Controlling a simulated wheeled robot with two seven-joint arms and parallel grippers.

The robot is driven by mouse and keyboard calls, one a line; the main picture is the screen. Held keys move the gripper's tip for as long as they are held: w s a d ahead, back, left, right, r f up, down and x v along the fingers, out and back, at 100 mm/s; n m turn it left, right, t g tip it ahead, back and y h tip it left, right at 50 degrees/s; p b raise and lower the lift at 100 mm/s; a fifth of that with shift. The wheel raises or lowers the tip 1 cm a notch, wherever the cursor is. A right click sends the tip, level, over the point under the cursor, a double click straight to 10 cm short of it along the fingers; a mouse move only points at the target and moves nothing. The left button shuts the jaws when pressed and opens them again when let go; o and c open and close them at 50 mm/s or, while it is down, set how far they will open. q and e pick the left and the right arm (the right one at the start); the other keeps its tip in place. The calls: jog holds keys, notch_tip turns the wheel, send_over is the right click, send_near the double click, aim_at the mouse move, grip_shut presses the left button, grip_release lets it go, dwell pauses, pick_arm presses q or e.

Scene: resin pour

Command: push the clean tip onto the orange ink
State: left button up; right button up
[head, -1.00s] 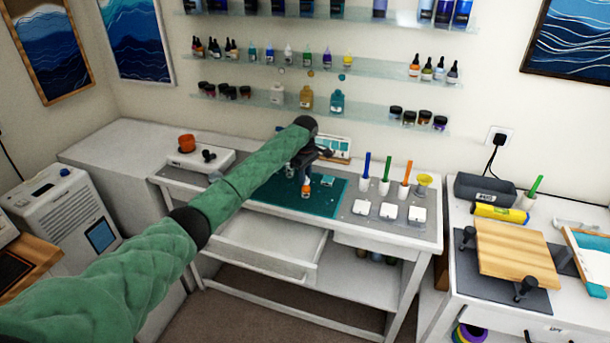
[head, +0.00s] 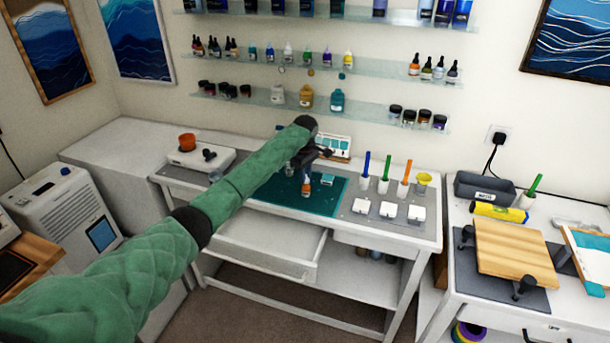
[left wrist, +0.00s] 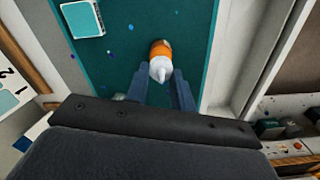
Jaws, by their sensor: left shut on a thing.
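The orange ink bottle (head: 306,191) stands on the teal mat on the workbench. In the left wrist view the orange ink bottle (left wrist: 160,49) is seen from above, with the white tip (left wrist: 160,69) at its top. My left gripper (left wrist: 160,80) has its two fingers on either side of the white tip and is shut on it. In the head view my left gripper (head: 305,174) is right above the bottle, and its fingers partly hide the tip. I cannot tell whether the tip is fully seated on the bottle. My right gripper is not in view.
The teal mat (head: 334,204) has small spots and a pale block (left wrist: 82,19). An open drawer (head: 265,245) juts out below the bench front. Pens in white holders (head: 383,186) and white square pads (head: 388,210) stand to the right. Shelves of bottles hang behind.

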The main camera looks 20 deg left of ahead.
pick_arm(q)
jog(key=shift+p, duration=0.4)
dwell(0.5)
jog(key=o, duration=1.5)
jog(key=shift+r, duration=0.15)
jog(key=shift+r+p, duration=2.85)
jog(key=shift+r, duration=0.55)
